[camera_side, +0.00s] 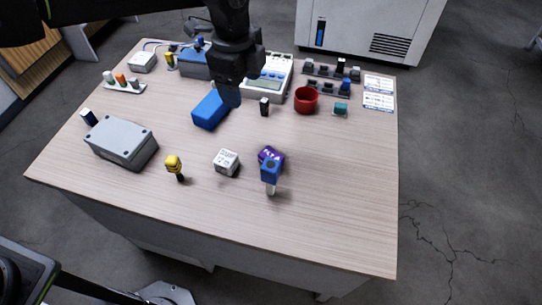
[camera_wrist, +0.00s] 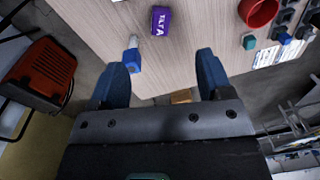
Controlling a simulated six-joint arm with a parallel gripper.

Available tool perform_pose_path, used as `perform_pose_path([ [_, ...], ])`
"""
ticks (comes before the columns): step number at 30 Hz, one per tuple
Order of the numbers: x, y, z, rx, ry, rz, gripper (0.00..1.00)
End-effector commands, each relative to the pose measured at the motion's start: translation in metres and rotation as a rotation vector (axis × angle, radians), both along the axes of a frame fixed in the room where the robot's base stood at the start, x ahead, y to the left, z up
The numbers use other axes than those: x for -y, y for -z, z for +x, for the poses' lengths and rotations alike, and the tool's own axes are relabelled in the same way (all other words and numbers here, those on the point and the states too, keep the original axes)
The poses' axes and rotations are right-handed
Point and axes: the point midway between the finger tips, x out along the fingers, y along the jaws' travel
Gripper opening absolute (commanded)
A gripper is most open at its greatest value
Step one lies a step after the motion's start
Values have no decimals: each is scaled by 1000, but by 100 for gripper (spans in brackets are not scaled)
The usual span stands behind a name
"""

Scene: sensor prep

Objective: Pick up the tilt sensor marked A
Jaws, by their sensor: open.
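My gripper (camera_side: 229,97) is above the table, near a blue box. In the wrist view my gripper (camera_wrist: 162,74) is open, with nothing between its fingers.
The blue box (camera_side: 210,110) lies below and left of my gripper. A red cup (camera_side: 306,99), a small dark part (camera_side: 264,107) and a meter (camera_side: 267,82) are to the right. A grey box (camera_side: 121,143) and a yellow-headed part (camera_side: 174,165) are left. The right front tabletop is clear.

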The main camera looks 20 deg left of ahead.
Motion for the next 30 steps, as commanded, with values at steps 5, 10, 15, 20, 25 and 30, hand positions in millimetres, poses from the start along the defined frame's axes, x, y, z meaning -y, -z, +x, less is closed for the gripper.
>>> perform_pose_path([
  [5, 44, 52, 0, -42, 211, 34, 72],
  [10, 58, 72, -3, -55, 291, 43, 72],
  [15, 58, 96, -3, -59, 296, 46, 72],
  [20, 58, 128, -3, -58, 294, 45, 72],
  [25, 58, 150, -3, -56, 293, 45, 72],
  [30, 58, 159, -3, -54, 293, 43, 72],
])
